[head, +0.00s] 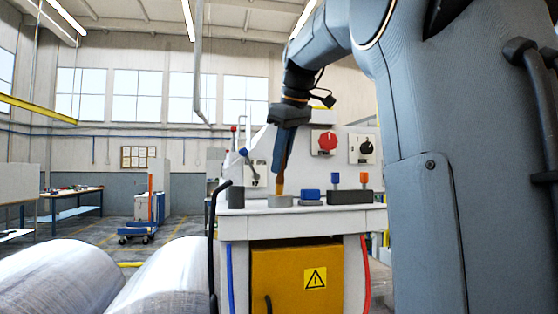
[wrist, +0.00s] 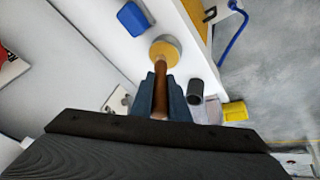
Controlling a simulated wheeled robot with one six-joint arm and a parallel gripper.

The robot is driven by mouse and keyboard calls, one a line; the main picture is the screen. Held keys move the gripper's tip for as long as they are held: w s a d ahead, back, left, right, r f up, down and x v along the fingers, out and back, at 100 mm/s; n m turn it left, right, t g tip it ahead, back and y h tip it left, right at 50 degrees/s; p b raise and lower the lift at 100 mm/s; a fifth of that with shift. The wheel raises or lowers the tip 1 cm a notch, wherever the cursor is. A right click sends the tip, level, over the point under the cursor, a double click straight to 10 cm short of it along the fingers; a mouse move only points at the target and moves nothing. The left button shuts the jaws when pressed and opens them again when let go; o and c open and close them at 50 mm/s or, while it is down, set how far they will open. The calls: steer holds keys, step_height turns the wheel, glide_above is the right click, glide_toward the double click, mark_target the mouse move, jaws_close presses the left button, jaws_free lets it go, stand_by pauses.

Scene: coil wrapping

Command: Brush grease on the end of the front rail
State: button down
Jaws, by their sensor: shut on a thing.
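My gripper (wrist: 166,88) is shut on a brush with a brown wooden handle (wrist: 160,85). In the head view my gripper (head: 281,172) points down over the white bench, with the orange-brown brush (head: 279,190) below it. The brush's lower end is at a low grey pot (head: 281,201). In the wrist view the pot shows as a round yellow surface (wrist: 171,45), and the brush's end lies over or in it; I cannot tell how deep. I cannot make out the front rail for certain in either view.
On the white bench top (head: 255,210) stand a dark cylinder (head: 236,195), a blue block (head: 310,194) and a dark rack (head: 350,197) with orange and blue handles. Large shiny coils (head: 165,275) lie at lower left.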

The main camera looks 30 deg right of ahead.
steer(key=shift+r+p, duration=3.55)
steer(key=shift+p, duration=0.25)
steer(key=shift+a+f, duration=0.1)
